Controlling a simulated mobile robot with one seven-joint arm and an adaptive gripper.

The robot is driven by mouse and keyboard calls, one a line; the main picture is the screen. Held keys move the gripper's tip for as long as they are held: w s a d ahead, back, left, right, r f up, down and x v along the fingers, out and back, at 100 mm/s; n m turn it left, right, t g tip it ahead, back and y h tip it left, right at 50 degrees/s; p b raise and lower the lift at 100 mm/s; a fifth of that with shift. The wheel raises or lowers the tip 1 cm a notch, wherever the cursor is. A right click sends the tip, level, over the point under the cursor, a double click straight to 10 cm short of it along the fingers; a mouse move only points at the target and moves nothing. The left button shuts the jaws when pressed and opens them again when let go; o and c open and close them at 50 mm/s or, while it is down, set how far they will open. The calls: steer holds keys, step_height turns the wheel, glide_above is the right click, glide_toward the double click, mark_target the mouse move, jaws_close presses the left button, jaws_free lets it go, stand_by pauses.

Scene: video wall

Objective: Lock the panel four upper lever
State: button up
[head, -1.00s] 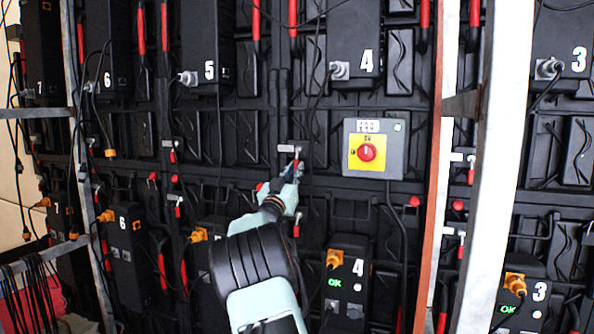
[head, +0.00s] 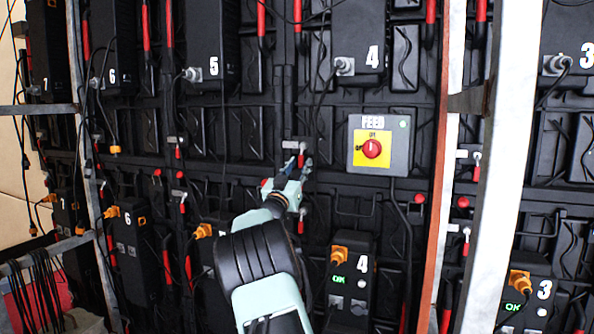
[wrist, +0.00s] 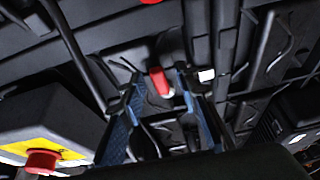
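The panel four upper lever (head: 301,160) has a small red handle hanging below a grey bracket (head: 293,143), left of the yellow FEED switch box. In the wrist view the red handle (wrist: 158,80) shows between the tips of my gripper's two blue-padded fingers. There is a visible gap on either side of the handle. My gripper (head: 297,167) is open and reaches up to the lever from below in the head view. The fingers partly cover the lever's lower end there. I cannot tell how deep the handle sits between them.
The FEED box (head: 402,150) with its red knob stands close to the right of my gripper; it also shows in the wrist view (wrist: 60,110). A lower red lever (head: 301,222) hangs below. Black cables and a white upright (head: 505,160) are farther right.

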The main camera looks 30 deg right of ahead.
steer(key=v, duration=1.2)
